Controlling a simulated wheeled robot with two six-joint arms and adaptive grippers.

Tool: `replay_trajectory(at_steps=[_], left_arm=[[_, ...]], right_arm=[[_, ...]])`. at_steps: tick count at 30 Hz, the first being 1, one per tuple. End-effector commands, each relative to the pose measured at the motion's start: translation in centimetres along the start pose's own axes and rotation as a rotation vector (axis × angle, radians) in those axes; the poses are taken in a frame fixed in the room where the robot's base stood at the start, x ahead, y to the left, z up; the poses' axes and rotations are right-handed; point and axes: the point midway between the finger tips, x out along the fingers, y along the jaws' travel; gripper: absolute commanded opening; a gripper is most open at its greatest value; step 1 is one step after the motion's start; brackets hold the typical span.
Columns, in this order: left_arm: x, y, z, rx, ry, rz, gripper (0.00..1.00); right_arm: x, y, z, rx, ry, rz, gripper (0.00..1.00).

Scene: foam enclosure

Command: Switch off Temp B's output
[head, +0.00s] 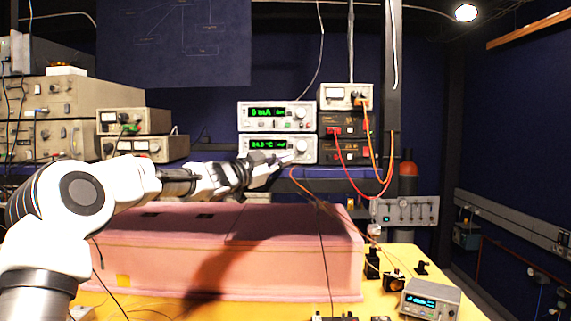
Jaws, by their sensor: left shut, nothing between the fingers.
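Two white controllers with green displays are stacked on the back shelf. The lower one (310,151) shows what looks like 24.8 °C, with small green text beside it; its name label is too small to read. The upper one (277,127) shows what looks like 0 mA and has a round knob at right. My left gripper (286,160) is shut and empty. Its fingertips are in front of the lower controller's lower right face and hide part of it. I cannot tell whether they touch it. My right gripper is out of view.
A long pink foam enclosure (330,262) lies below my left arm on the yellow table (405,262). Red and orange cables run from dark supplies (352,151) right of the controllers. A small meter (430,298) sits at front right. Beige instruments (50,98) stand at left.

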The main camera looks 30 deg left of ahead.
Motion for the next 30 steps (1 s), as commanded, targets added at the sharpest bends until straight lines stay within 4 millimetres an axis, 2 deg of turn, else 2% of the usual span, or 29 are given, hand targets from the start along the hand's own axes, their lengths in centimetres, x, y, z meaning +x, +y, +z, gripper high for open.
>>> replay_trajectory(at_steps=[1,9,30], left_arm=[[-0.5,0.5,0.0,0.000,0.002,0.000,0.00],[-2.1,1.6,-1.3,0.000,0.000,0.000,0.00],[-2.1,1.6,-1.5,0.000,-0.001,0.001,0.00]], right_arm=[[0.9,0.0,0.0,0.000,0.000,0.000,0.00],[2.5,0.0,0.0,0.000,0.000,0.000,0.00],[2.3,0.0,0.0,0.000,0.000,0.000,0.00]])
